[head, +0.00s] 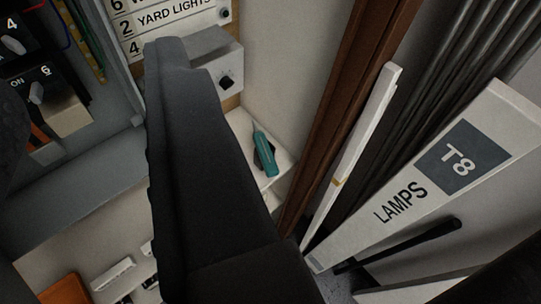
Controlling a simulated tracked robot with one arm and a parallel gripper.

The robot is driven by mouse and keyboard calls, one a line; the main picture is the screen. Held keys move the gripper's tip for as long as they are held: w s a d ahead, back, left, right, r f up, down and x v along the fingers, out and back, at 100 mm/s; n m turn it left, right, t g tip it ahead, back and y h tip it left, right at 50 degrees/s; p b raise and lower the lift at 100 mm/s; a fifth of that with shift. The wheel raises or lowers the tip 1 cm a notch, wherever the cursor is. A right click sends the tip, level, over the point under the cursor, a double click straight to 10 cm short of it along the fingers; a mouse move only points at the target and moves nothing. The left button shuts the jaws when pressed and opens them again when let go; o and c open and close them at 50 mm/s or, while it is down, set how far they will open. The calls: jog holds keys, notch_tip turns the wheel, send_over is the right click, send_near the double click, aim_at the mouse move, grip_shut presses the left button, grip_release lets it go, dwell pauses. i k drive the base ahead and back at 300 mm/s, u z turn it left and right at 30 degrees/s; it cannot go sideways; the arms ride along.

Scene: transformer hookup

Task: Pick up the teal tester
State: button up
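A large dark grey part of my arm or gripper (205,180) rises from the bottom edge to the upper left and hides much of the middle. It appears left of the tester, with a gap between them in the picture. Separate fingertips cannot be made out, so the opening is unclear.
An open switch panel (58,101) fills the upper left. A brown post (335,110), a white strip and a LAMPS T8 carton (400,210) stand right. An orange item (65,290) is lower left.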

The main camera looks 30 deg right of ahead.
aim_at(269, 167)
jog(key=k, duration=1.55)
jog(key=z, duration=1.3)
jog(key=i, duration=1.35)
jog(key=u, duration=1.5)
jog(key=i, duration=1)
jog(key=z, duration=0.1)
